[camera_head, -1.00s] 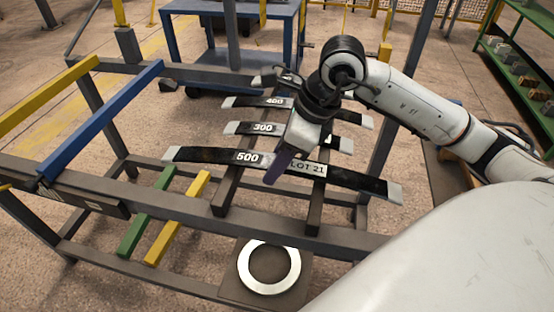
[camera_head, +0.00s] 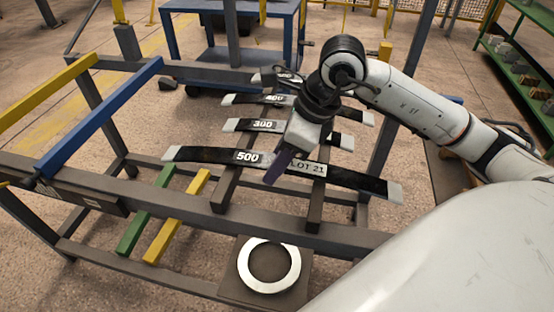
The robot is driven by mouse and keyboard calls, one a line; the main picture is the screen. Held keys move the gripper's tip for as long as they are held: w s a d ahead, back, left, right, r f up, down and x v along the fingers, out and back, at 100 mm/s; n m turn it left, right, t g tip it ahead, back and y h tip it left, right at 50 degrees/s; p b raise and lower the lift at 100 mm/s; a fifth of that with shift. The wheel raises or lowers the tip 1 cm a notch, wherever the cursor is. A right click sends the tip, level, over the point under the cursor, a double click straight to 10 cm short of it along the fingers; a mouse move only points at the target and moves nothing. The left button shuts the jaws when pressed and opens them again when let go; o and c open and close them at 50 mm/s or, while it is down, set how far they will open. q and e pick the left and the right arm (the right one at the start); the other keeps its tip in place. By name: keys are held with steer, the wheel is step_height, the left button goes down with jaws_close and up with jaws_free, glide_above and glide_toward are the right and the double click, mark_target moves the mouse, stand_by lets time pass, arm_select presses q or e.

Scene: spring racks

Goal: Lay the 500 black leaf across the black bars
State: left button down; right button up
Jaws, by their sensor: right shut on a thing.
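The 500 black leaf (camera_head: 215,156) is a long, slightly bowed dark strip with pale ends, marked "500" and "LOT 21". It spans both black bars, the left one (camera_head: 227,185) and the right one (camera_head: 316,207), crossing nearer their front ends. I cannot tell whether it touches them. My right gripper (camera_head: 279,168), with dark purple fingers, comes from above and is shut on the leaf near its middle, between the two labels. The fingers hide that part of the leaf. My left gripper is not in view.
Behind it, a 300 leaf (camera_head: 263,125), a 400 leaf (camera_head: 273,99) and a farther leaf lie across the bars. Blue (camera_head: 105,115), green (camera_head: 146,212) and yellow (camera_head: 178,215) bars are at left. A white ring (camera_head: 269,287) lies in front.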

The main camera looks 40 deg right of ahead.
steer(key=shift+w+f+b, duration=0.1)
steer(key=shift+f+b, duration=0.25)
steer(key=shift+b, duration=0.1)
steer(key=o, duration=1.2)
steer(key=shift+o, duration=0.2)
steer(key=shift+s+f, duration=0.2)
steer(key=shift+f, duration=0.05)
steer(key=p+v, duration=0.1)
steer(key=v, duration=0.9)
steer(key=shift+r, duration=0.35)
steer(key=shift+r, duration=0.1)
